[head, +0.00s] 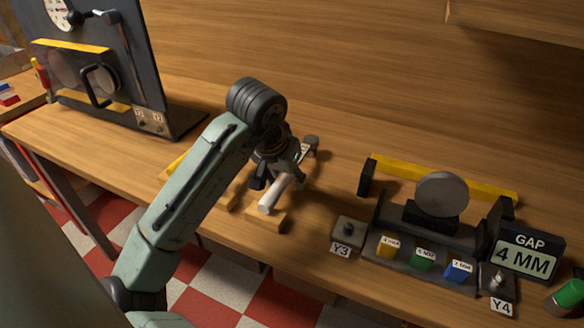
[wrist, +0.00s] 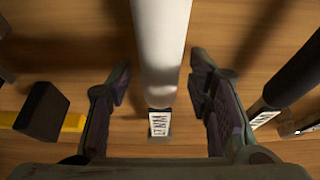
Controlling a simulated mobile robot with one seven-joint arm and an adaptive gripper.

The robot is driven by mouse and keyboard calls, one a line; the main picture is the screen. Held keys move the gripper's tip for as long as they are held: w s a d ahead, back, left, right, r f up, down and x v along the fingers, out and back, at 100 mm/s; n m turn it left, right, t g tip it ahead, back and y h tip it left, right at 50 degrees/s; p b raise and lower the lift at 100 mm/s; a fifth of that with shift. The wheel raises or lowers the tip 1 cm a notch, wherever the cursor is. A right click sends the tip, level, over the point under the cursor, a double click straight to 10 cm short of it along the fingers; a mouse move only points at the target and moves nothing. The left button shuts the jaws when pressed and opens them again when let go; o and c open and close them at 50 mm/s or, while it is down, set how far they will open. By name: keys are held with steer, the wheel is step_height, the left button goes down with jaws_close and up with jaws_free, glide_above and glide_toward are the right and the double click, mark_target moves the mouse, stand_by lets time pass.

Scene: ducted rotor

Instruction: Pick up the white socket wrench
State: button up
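The white socket wrench shows as a thick white handle (head: 276,192) on the wooden bench in the head view, partly covered by my gripper (head: 270,176). In the wrist view the white handle (wrist: 162,45) runs down from the top edge between the fingers of my gripper (wrist: 160,92). A small printed label shows at its lower end. The fingers are open, one on each side of the handle, with visible gaps. The handle appears to rest on a low wooden block (head: 268,221). Contact with the palm cannot be told.
A gauge station with a "GAP 4 MM" display (head: 527,250) stands at right. A dark upright panel (head: 125,60) stands at far left.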

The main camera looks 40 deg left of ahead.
jaws_close()
stand_by(0.4)
steer(key=shift+r, duration=0.1)
